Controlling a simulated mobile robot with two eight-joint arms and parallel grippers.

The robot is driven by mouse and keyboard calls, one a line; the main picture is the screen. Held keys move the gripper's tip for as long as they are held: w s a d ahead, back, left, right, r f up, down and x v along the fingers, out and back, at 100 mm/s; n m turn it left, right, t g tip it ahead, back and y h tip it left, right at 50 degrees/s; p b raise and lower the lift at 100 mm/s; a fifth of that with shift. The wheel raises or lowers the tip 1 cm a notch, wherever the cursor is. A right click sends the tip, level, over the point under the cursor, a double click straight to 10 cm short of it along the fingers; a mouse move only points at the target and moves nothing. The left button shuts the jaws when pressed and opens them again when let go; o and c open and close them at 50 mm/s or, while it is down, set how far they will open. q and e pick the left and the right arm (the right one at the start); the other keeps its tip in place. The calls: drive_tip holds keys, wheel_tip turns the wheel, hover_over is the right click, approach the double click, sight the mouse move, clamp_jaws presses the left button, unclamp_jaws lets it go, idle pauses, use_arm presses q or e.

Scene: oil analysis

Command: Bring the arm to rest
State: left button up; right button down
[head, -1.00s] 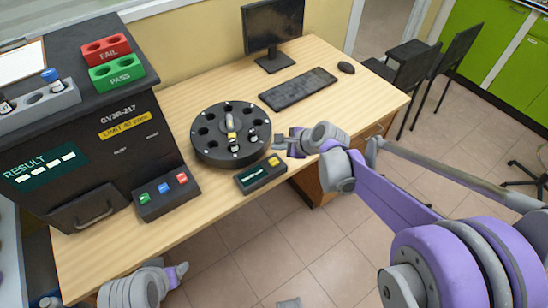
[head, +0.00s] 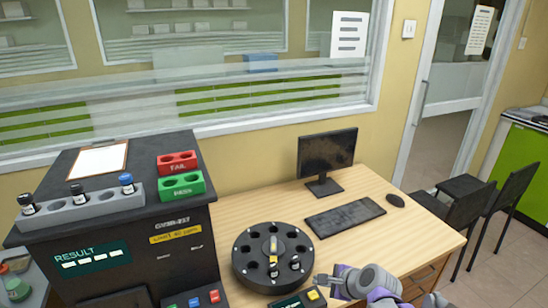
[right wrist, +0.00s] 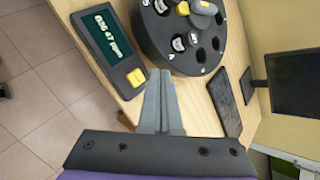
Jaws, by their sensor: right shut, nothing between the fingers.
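My right gripper (head: 322,281) is at the lower edge of the head view, just right of the black round rotor (head: 243,244). In the right wrist view its fingers (right wrist: 160,76) are together with nothing between them. They point toward the rotor (right wrist: 153,32) and its small control box (right wrist: 101,42) with a yellow button. I cannot tell whether the fingertips touch anything. My left gripper is out of view.
A black analyser (head: 170,262) with a grey rack (head: 95,208) of several vials, a red FAIL block (head: 177,157) and a green PASS block (head: 181,189) stands left. A monitor (head: 327,155), keyboard (head: 345,215) and mouse (head: 395,200) are on the wooden desk (head: 440,233). Chairs stand right.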

drive_tip(key=s+d+r+n+g+h+p, duration=0.1)
drive_tip(key=s+r+n+h+p, duration=0.1)
drive_tip(key=s+n, duration=0.8)
drive_tip(key=s+d+r+n+g+h+p, duration=0.1)
drive_tip(key=s+r+n+h+p, duration=0.1)
drive_tip(key=s+n, duration=0.7)
drive_tip(key=s+p, duration=0.1)
drive_tip(key=s, duration=0.5)
drive_tip(key=shift+r+n+h+p, duration=0.2)
drive_tip(key=shift+n+h+p, duration=0.1)
drive_tip(key=shift+n, duration=0.1)
drive_tip(key=shift+d, duration=0.1)
idle(1.0)
